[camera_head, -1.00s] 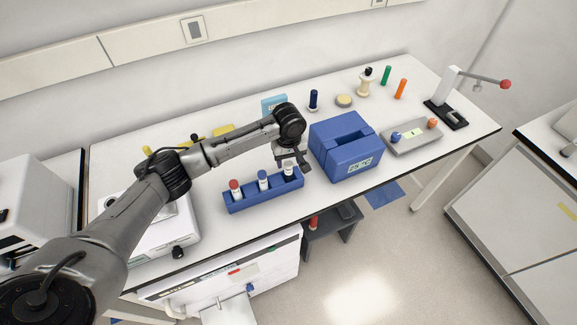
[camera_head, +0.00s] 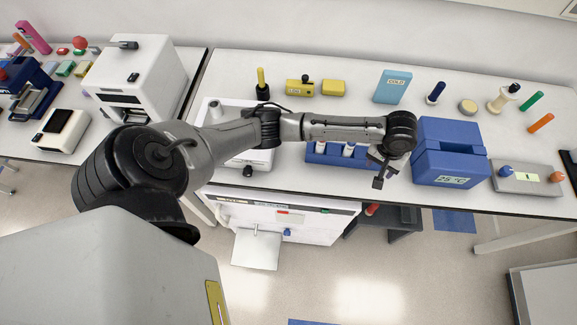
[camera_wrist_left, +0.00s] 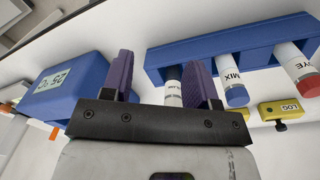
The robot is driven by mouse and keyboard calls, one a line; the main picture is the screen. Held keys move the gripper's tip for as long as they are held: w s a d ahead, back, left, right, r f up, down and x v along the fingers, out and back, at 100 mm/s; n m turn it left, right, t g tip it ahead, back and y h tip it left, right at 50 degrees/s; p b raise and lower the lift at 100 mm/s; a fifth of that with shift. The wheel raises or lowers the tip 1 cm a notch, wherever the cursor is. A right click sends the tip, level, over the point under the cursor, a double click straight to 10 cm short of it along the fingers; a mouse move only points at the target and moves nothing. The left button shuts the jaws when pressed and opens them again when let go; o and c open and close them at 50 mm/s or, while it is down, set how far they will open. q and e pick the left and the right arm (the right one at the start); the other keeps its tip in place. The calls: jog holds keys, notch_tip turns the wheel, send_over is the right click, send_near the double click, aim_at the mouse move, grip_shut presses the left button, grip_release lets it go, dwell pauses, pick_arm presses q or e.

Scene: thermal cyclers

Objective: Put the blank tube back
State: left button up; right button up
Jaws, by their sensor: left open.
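The blue tube rack (camera_head: 340,160) stands on the bench, partly behind my left arm. My left gripper (camera_head: 380,172) is at its right end, pointing down. In the left wrist view the purple fingers of my left gripper (camera_wrist_left: 162,75) are open. The blue-capped MIX tube (camera_wrist_left: 232,85) and red-capped DYE tube (camera_wrist_left: 298,65) stand in the other slots.
A blue 25 °C box (camera_head: 450,155) stands close to the right of my left gripper. A grey holder (camera_head: 525,178) with a blue and an orange knob is further right. A light blue COLD box (camera_head: 391,86) and yellow blocks (camera_head: 333,88) stand behind. The bench's front edge is near.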

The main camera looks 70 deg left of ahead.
pick_arm(q)
jog(key=s+d+f+m+t, duration=0.1)
jog(key=s+d+f+m, duration=0.15)
jog(key=s, duration=0.45)
jog(key=s+d+f+m+h, duration=0.1)
jog(key=s+d+f+m, duration=0.2)
jog(key=s, duration=0.4)
jog(key=s+d+f+m+t, duration=0.1)
jog(key=s+d+f+m, duration=0.1)
jog(key=s+d, duration=0.35)
jog(key=s+a+r+m+t+y, duration=0.1)
jog(key=s+a, duration=0.3)
jog(key=s, duration=0.6)
jog(key=shift+s+a+r, duration=0.35)
jog(key=shift+a+r, duration=0.05)
jog(key=shift+r, duration=0.05)
